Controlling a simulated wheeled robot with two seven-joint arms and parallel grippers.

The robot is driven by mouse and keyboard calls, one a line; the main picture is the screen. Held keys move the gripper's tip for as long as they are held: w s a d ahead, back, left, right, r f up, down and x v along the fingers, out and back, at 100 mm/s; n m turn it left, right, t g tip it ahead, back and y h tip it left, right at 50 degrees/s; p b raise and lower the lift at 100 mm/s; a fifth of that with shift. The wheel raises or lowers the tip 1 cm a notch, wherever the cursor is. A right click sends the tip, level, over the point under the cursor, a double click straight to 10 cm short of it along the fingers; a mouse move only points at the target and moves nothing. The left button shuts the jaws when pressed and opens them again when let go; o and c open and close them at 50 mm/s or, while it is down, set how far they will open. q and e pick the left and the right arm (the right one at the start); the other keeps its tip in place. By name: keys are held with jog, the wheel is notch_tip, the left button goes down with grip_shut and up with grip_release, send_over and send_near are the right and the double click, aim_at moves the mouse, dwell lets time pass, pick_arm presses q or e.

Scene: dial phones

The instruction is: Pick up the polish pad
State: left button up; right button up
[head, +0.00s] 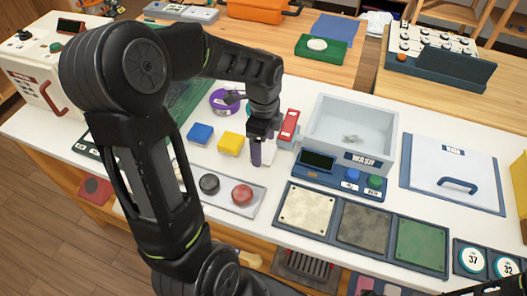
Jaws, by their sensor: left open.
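My left gripper (259,152) reaches down over the middle of the white counter, open, fingers pointing down. A small white block (271,155) sits right beside and partly behind its fingers. A yellow block (231,143) lies just left of the gripper, and a blue block (200,133) lies further left. No label shows which of these pads is the polish pad. I cannot tell whether the fingers touch the white block. My right gripper is not visible.
A grey wash basin (381,128) stands right of the gripper, with a red-topped item (289,123) between. In front are a plate with black and red knobs (222,197) and a tray of three square tiles (334,215). A purple round container (217,105) is behind left.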

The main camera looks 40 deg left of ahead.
aim_at(264, 150)
pick_arm(q)
jog(key=shift+f, duration=0.85)
jog(key=c, duration=1.5)
jog(key=shift+r, duration=0.1)
notch_tip(264, 150, up, 10)
jog(key=shift+f, duration=0.1)
